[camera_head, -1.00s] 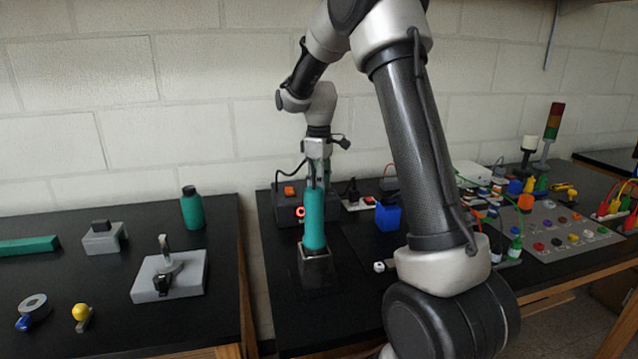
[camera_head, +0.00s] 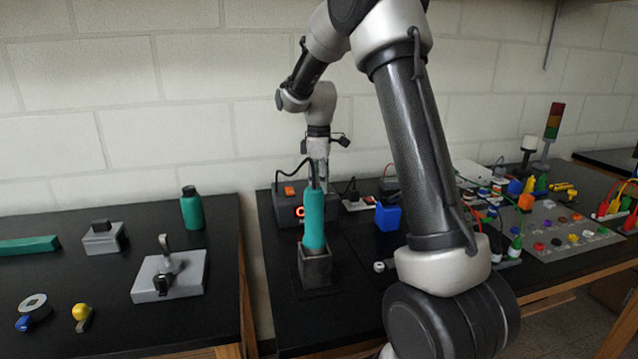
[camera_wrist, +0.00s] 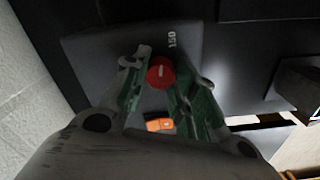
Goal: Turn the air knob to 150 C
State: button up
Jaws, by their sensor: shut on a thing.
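The red air knob (camera_wrist: 160,72) is on the dark front face of the station box (camera_wrist: 95,48) in the wrist view. A pale line on the knob points up the picture. The white mark 150 (camera_wrist: 172,39) is above and slightly right of it. My gripper (camera_wrist: 158,78) has its green fingers on both sides of the knob and is shut on it. In the head view my gripper (camera_head: 319,183) is in front of the station box (camera_head: 286,209), partly behind the green tool handle.
An orange switch (camera_wrist: 160,125) is on the box, near my fingers. In the head view the green-handled tool (camera_head: 314,220) stands in a dark holder (camera_head: 316,269) close by. A blue bin (camera_head: 387,217) is to the right. Bare black tabletop lies in front.

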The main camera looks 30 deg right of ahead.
jog(key=o, duration=1)
jog(key=shift+o, duration=0.2)
notch_tip(320, 180, up, 12)
